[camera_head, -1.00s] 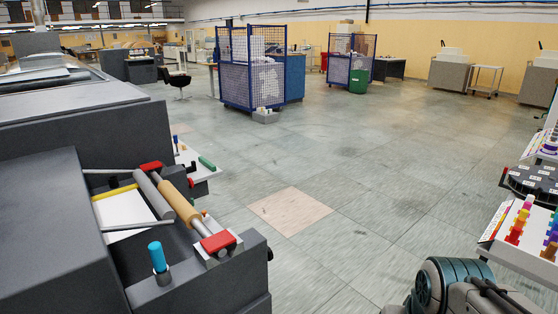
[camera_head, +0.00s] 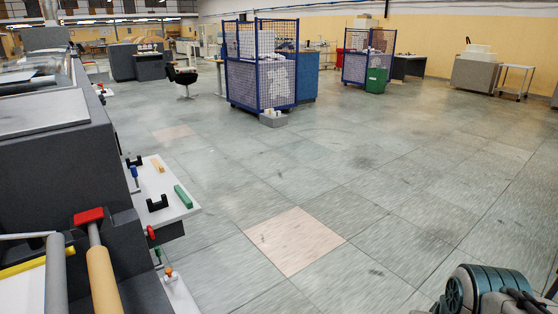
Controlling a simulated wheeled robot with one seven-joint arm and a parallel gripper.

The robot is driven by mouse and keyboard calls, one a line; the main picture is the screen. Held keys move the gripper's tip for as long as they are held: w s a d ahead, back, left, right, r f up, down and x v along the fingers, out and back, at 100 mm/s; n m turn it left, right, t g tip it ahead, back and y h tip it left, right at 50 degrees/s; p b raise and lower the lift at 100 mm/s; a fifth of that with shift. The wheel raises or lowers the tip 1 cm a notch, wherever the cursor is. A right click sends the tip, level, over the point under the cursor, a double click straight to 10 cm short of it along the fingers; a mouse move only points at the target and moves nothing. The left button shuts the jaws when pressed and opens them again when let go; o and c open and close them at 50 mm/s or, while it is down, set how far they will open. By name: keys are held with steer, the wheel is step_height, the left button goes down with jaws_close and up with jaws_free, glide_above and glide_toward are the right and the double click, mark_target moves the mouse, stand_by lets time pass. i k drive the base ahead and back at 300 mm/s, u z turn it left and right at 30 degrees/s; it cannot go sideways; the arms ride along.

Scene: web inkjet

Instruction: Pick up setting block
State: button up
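No thing is marked as the setting block, and I cannot tell which one it is. Several small pieces lie on a white side shelf (camera_head: 150,213) on the press at the left. They include a green bar (camera_head: 183,196), a black notched block (camera_head: 157,203), another black piece (camera_head: 134,161), a small tan block (camera_head: 158,166) and a blue-handled item (camera_head: 134,174). My gripper is not in view. A teal and grey part of my arm shows at the bottom right, well apart from the shelf.
The dark press (camera_head: 60,150) fills the left side, with a tan roller (camera_head: 101,280) in front. A second, lower white shelf (camera_head: 180,296) juts out below. The tiled floor (camera_head: 380,200) is clear in the middle. Blue mesh cages (camera_head: 260,75) stand farther back.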

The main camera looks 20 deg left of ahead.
mark_target(180, 193)
steer(key=u, duration=0.2)
steer(key=i, duration=2.1)
steer(key=u, duration=1.15)
steer(key=i, duration=1.3)
steer(key=u, duration=1.25)
steer(key=i, duration=0.55)
steer(key=u, duration=0.3)
